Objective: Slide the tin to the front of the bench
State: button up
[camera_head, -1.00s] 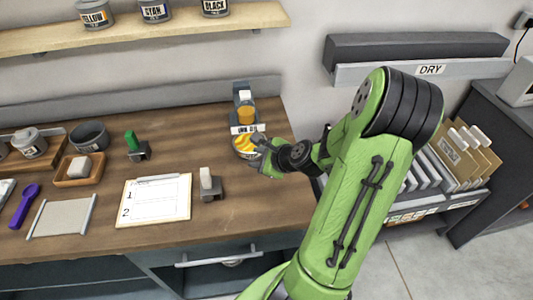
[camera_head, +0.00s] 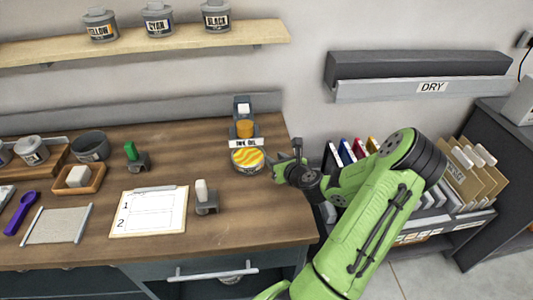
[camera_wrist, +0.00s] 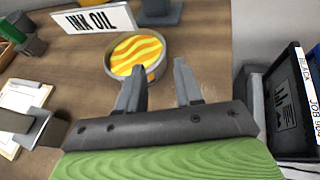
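The tin (camera_head: 248,160) is round and grey-walled, with wavy yellow and orange stripes on top. It stands on the wooden bench (camera_head: 100,240) close to its right end, just in front of the INK OIL label (camera_head: 246,143). In the wrist view the tin (camera_wrist: 138,55) is beyond the fingertips, mostly ahead of the left finger, which overlaps its near edge. My gripper (camera_head: 284,167) is just right of the tin, at the bench's right edge. In the wrist view its fingers (camera_wrist: 157,78) are apart with nothing between them. I cannot tell whether a finger touches the tin.
An orange-filled bottle (camera_head: 244,127) stands behind the label. A small grey stand with a white top (camera_head: 206,198) and a clipboard (camera_head: 150,211) lie to the front left of the tin. Bare wood lies directly in front of the tin. A rack of folders (camera_head: 455,180) stands right of the bench.

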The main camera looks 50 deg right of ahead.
aim_at(262, 151)
jog(key=x, duration=1.1)
jog(key=shift+s, duration=0.1)
grip_shut()
jog(key=shift+s+f, duration=0.1)
jog(key=shift+f, duration=0.1)
dwell(0.8)
